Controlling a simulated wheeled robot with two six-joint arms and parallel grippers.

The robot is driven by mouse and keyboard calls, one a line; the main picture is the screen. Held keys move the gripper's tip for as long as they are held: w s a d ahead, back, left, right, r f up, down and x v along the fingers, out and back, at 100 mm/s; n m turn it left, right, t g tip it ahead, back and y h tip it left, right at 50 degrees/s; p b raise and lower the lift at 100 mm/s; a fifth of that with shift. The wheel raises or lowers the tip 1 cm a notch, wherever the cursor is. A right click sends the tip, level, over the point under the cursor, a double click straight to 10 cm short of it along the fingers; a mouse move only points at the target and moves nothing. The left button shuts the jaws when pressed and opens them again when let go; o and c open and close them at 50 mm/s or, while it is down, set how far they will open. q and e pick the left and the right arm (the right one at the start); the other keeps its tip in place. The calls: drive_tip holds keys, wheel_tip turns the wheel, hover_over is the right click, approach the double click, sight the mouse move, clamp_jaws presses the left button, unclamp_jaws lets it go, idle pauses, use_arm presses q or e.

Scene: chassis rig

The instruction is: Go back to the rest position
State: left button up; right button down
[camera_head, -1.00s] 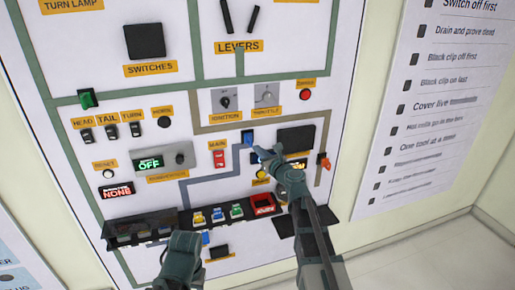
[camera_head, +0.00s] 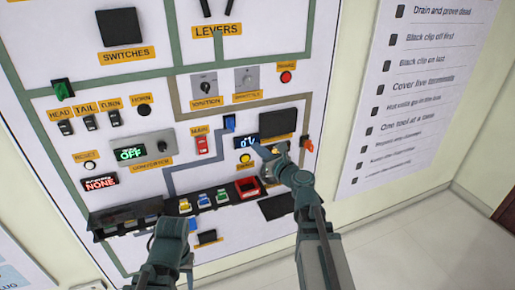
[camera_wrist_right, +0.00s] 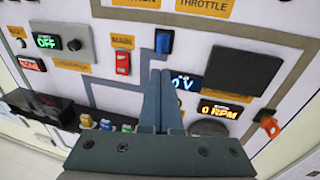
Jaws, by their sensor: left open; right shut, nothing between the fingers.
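My right gripper (camera_head: 262,152) is shut and empty in front of the panel (camera_head: 190,90), at the lower right of its middle. In the right wrist view its closed fingers (camera_wrist_right: 159,78) point at the panel just below a blue switch (camera_wrist_right: 164,41). The fingertips are beside the lit "0 V" display (camera_wrist_right: 187,84); whether they touch the panel I cannot tell. My left gripper (camera_head: 174,232) is open and empty at the bottom of the head view, in front of the panel's lower edge. Its fingers are partly hidden by its own body.
A black tray (camera_head: 125,219) and a row of coloured parts (camera_head: 203,200) jut out along the lower panel. A red main switch (camera_head: 202,145) and an orange knob (camera_head: 307,145) are near the right gripper. A checklist board (camera_head: 405,90) hangs right. Floor shows lower right.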

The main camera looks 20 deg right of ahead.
drive_tip(key=s+a+f+n+g+y, duration=0.1)
drive_tip(key=s+a+f+n+g, duration=0.25)
drive_tip(key=a+n, duration=0.35)
drive_tip(key=s+a+f+n+g+y, duration=0.2)
drive_tip(key=s+a+f+n+g, duration=0.1)
drive_tip(key=a+f+n, duration=0.3)
drive_tip(key=s+a+f+n+g+y, duration=0.1)
drive_tip(key=s+a+f+n+g, duration=0.25)
drive_tip(key=a+n, duration=0.4)
drive_tip(key=s+f+n+g+h, duration=0.3)
drive_tip(key=s+f+n+h, duration=0.1)
drive_tip(key=s+n, duration=0.3)
drive_tip(key=s+f+n+g+h, duration=0.4)
drive_tip(key=s+n+h, duration=0.1)
drive_tip(key=s+n, duration=0.3)
drive_tip(key=shift+s+d+n, duration=0.25)
drive_tip(key=shift+d+n, duration=0.05)
drive_tip(key=shift+n, duration=0.55)
